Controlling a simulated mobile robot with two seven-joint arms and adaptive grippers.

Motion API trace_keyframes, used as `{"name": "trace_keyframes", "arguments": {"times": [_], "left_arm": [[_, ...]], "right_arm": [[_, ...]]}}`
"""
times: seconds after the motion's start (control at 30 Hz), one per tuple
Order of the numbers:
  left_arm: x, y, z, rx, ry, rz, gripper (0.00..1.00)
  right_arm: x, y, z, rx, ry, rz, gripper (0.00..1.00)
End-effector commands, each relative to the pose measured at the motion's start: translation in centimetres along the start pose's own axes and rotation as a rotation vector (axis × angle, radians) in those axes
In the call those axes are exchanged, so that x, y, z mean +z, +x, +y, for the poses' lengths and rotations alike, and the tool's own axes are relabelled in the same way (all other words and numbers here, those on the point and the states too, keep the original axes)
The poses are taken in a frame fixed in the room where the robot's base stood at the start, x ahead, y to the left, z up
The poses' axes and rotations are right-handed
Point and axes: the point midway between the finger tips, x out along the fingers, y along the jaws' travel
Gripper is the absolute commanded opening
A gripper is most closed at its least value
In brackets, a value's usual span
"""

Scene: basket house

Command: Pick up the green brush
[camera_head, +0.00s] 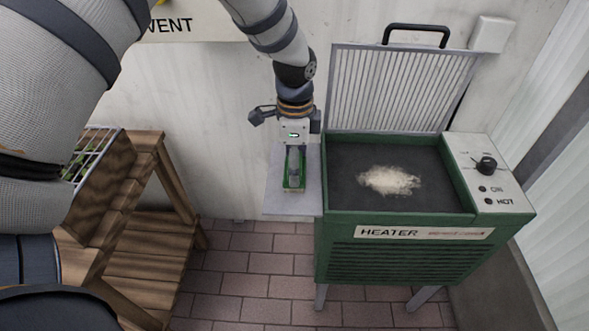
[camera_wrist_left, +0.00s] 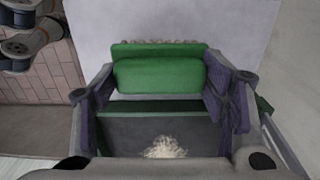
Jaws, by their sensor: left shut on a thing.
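The green brush (camera_head: 294,187) is at the grey side shelf (camera_head: 285,208) left of the heater, partly hidden by my left gripper (camera_head: 294,166). In the left wrist view the brush (camera_wrist_left: 158,75) lies between the two dark finger pads, with pale bristles along its far edge. My left gripper (camera_wrist_left: 165,95) is shut on the brush. I cannot tell whether the brush still touches the shelf. My right gripper is not in view.
The green heater (camera_head: 400,255) stands right of the shelf, its ribbed lid (camera_head: 396,90) raised. A pale fluffy heap (camera_head: 389,181) lies on its dark surface. A wooden stand (camera_head: 130,220) with a crate is at left. Tiled floor (camera_head: 240,285) lies between them.

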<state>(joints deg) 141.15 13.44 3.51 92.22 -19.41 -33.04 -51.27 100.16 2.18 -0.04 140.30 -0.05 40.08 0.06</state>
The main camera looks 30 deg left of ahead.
Motion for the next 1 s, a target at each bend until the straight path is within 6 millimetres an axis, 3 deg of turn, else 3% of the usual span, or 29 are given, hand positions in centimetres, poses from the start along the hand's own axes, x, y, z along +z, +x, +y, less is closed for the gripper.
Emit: {"name": "trace_keyframes", "arguments": {"times": [0.03,0.17,0.27,0.37,0.6,0.8,1.0], "left_arm": [[0.2,0.8,0.4,0.013,0.0,-0.007,0.37],[0.2,0.6,0.4,0.015,0.0,-0.008,0.37],[0.2,-0.5,0.4,0.015,-0.001,-0.008,0.37],[0.2,-2.9,0.3,0.009,-0.001,-0.005,0.37],[1.3,-10.4,6.2,-0.007,0.002,0.003,0.37],[2.3,-12.2,11.5,-0.001,0.0,0.0,0.37],[2.7,-12.6,13.7,0.008,-0.001,-0.005,0.37]], "right_arm": [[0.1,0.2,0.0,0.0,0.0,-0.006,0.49],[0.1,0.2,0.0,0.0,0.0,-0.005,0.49],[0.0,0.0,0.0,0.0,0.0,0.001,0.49],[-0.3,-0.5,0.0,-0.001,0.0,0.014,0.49],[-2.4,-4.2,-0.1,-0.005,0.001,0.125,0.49],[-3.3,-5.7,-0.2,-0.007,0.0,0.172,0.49],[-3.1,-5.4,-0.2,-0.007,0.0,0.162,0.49]]}}
